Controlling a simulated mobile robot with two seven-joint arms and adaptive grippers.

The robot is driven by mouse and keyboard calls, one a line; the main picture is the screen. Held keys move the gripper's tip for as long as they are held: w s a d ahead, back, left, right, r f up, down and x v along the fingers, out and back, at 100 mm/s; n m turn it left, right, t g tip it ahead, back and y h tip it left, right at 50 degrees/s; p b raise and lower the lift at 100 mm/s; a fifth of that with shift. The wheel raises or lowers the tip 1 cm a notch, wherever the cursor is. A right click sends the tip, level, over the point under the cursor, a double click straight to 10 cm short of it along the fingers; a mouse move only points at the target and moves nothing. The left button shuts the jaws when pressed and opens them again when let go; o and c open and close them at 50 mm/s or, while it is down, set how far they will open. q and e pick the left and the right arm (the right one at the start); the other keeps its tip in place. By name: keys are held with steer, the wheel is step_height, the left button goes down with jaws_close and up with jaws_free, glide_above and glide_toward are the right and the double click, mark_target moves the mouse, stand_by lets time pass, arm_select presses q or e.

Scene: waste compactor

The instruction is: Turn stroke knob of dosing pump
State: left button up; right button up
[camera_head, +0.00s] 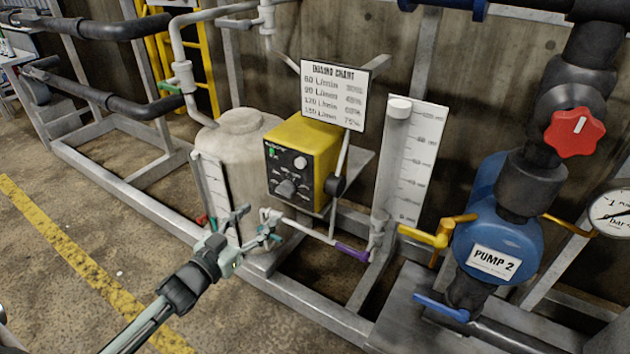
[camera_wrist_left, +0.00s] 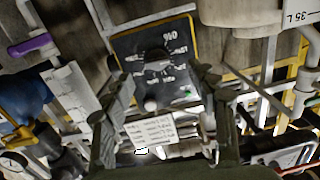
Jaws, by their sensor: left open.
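The dosing pump (camera_head: 318,150) is a yellow box with a dark front panel. In the left wrist view the stroke knob (camera_wrist_left: 157,60) appears between and beyond my fingertips. My left gripper (camera_head: 257,224) is open and empty, below and in front of the panel, with its fingers pointing toward the pump. It also shows in the left wrist view (camera_wrist_left: 165,82), where a gap separates the fingers from the knob. My right gripper is out of view.
A pale tank (camera_head: 237,150) stands left of the pump. A dosing chart (camera_head: 335,95) hangs above it. A purple-handled valve (camera_head: 352,253) and a clear measuring column (camera_head: 397,150) are right of it. Grey frame bars run below. The floor at left is clear.

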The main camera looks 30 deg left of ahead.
mark_target(282, 193)
arm_select(q)
steer(key=shift+t+h, duration=0.3)
steer(key=shift+h, duration=0.1)
steer(key=w, duration=0.5)
steer(key=w+d+r, duration=0.1)
steer(key=w, duration=0.1)
steer(key=shift+w+r, duration=0.1)
steer(key=shift+w, duration=0.15)
steer(key=shift+w+d, duration=0.1)
steer(key=shift+w, duration=0.65)
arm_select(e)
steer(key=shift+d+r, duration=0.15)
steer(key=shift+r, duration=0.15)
arm_select(q)
steer(key=shift+c, duration=0.5)
steer(key=c, duration=1.1)
steer(key=shift+o, duration=0.2)
steer(key=shift+m, duration=0.3)
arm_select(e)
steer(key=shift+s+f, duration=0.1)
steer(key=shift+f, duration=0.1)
